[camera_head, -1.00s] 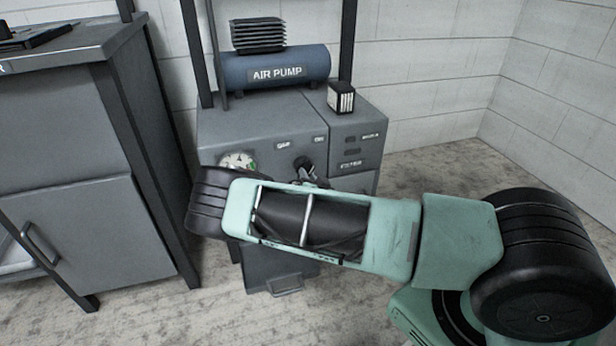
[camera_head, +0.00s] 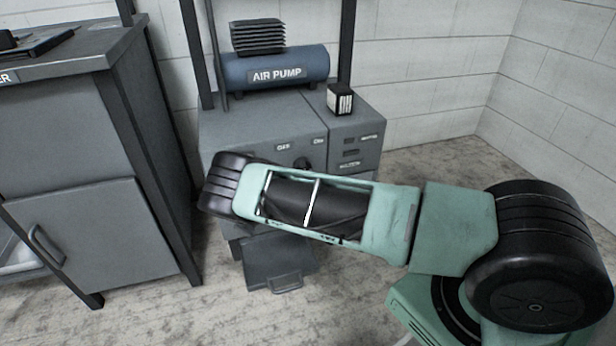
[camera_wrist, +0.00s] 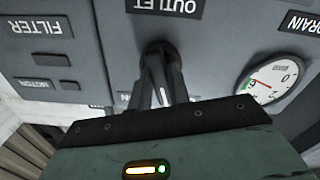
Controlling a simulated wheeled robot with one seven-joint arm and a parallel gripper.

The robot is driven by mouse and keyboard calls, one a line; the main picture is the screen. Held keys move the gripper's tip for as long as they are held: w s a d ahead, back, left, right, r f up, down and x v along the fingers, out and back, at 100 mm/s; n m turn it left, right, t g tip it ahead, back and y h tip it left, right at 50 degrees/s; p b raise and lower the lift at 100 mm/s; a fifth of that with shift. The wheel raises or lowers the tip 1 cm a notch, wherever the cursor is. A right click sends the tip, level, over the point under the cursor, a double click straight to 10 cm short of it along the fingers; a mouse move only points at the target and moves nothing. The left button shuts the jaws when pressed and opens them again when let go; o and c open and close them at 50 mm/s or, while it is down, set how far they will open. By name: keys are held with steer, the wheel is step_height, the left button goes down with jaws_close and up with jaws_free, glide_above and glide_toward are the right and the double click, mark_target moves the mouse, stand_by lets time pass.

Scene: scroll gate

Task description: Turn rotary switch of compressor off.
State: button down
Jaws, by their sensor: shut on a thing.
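The compressor is a grey cabinet (camera_head: 230,128) with a blue tank marked AIR PUMP (camera_head: 262,73) on top. Its dark rotary switch (camera_head: 304,163) shows just above my arm, below the OFF and ON labels on the front panel. In the wrist view the switch (camera_wrist: 157,54) stands out from the panel under the upside-down OUTLET label. My gripper (camera_wrist: 162,92) is shut on the switch, its fingers on either side. The switch's exact angle is hard to tell. In the head view my forearm hides the gripper.
A pressure gauge (camera_wrist: 268,80) sits right of the switch in the wrist view. A small black-and-white box (camera_head: 340,99) stands on the cabinet top. A grey cupboard (camera_head: 85,200) is at left. Open floor (camera_head: 440,165) lies to the right.

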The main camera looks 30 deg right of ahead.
steer(key=shift+n, duration=1.7)
steer(key=c, duration=1.3)
jaws_free()
steer(key=shift+s, duration=0.1)
steer(key=p+v, duration=0.4)
steer(key=v, duration=1.3)
steer(key=shift+s+r, duration=0.1)
steer(key=shift+s, duration=0.1)
steer(key=shift+w, duration=0.1)
